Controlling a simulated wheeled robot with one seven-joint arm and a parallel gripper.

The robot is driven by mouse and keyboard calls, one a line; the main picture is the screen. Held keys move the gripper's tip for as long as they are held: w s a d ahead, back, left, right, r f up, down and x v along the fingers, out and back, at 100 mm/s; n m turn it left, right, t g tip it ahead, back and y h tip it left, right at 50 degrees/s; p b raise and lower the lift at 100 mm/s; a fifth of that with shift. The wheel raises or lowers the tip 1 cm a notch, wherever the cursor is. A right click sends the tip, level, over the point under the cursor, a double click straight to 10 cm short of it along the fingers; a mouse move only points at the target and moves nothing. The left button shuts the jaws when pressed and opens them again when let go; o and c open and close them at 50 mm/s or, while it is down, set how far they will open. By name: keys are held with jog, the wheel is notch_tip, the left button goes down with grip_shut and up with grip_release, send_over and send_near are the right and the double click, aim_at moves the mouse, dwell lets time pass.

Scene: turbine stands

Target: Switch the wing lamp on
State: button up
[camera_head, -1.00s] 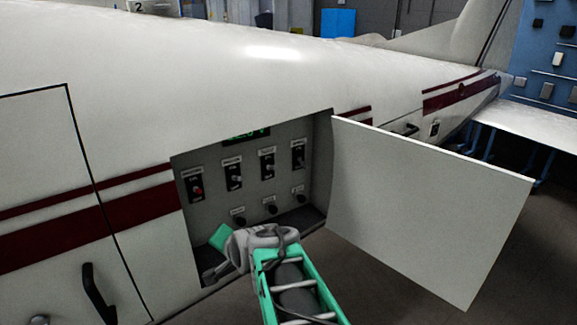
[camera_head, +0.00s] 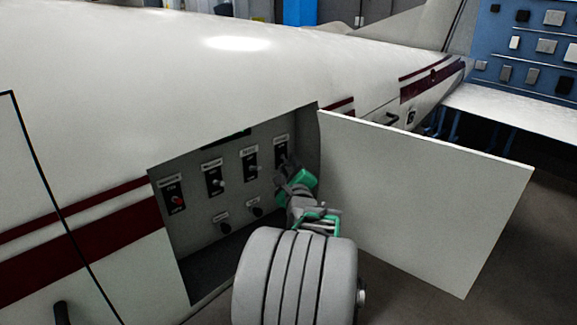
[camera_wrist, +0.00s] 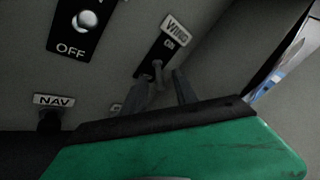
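The wing lamp switch (camera_head: 281,147) is the rightmost in the upper row of the recessed panel. In the wrist view its label reads WING, and its small toggle (camera_wrist: 157,70) stands on a black plate. My gripper (camera_head: 289,164) is at this switch and covers its lower part in the head view. In the wrist view the two dark fingers (camera_wrist: 161,82) are apart, one on each side of the toggle's line. I cannot tell whether they touch it. Whether a lamp is lit does not show.
Other upper-row switches (camera_head: 216,178) stand left of the wing switch. Lower knobs (camera_head: 222,217) include one labelled NAV (camera_wrist: 53,100). The open white door panel (camera_head: 420,195) stands close to the right of my arm. A blue board and white table (camera_head: 510,110) are behind.

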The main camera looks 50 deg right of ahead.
jog(key=shift+c, duration=0.5)
grip_shut()
